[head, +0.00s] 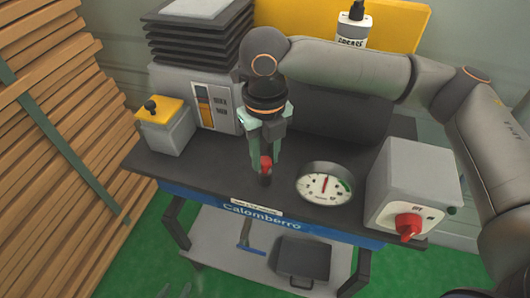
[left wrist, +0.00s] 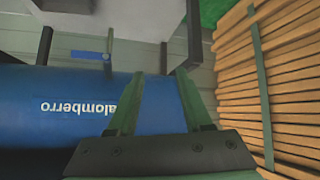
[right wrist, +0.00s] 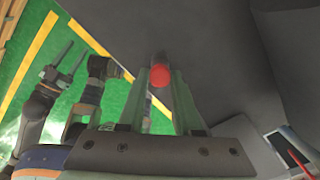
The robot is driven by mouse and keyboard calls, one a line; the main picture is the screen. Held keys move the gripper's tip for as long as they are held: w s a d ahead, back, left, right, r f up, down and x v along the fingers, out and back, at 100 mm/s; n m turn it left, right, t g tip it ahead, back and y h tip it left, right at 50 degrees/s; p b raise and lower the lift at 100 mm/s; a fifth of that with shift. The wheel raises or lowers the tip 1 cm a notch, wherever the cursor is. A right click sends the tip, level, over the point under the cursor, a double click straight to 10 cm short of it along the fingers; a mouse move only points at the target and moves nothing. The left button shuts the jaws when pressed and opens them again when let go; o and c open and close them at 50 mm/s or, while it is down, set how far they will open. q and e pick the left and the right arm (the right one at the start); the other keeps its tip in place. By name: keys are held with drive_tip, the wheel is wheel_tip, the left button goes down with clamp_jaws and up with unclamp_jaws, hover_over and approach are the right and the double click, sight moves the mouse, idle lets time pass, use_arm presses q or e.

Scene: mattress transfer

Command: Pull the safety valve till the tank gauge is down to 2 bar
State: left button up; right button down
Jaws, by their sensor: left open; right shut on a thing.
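The safety valve shows as a small red knob (head: 265,163) on the dark bench top; it also shows in the right wrist view (right wrist: 160,69). My right gripper (head: 265,160) comes down from above and is shut on the red knob. The round tank gauge (head: 325,184) lies just right of it, with a white face. Its red needle points almost straight up; its numbers are too small to read. My left gripper (left wrist: 158,80) is open and empty, in front of the blue tank (left wrist: 60,105); its tips show faintly at the head view's bottom left (head: 176,290).
A grey box with a red rotary knob (head: 408,224) stands right of the gauge. A yellow-topped box with a black button (head: 158,112) stands at the left. A white bottle (head: 355,28) stands behind. Wooden slats (head: 60,140) fill the left side. A shelf (head: 225,250) lies below.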

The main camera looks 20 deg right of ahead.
use_arm(q)
drive_tip(key=shift+r, duration=0.1)
use_arm(e)
drive_tip(key=shift+r+p, duration=0.2)
drive_tip(key=shift+p, duration=0.15)
drive_tip(key=r+p, duration=0.1)
drive_tip(key=p, duration=0.2)
drive_tip(key=shift+r, duration=0.2)
drive_tip(key=shift+f, duration=0.1)
drive_tip(key=c, duration=1)
unclamp_jaws()
drive_tip(key=shift+c, duration=0.2)
drive_tip(key=o, duration=0.5)
drive_tip(key=shift+c, duration=0.2)
use_arm(q)
drive_tip(key=shift+s+a+r+y, duration=0.2)
drive_tip(key=shift+s+a+r, duration=0.05)
drive_tip(key=shift+a+r, duration=0.25)
drive_tip(key=shift+s+a+r+y, duration=0.2)
drive_tip(key=shift+s+a+r, duration=0.05)
drive_tip(key=shift+a+r, duration=0.25)
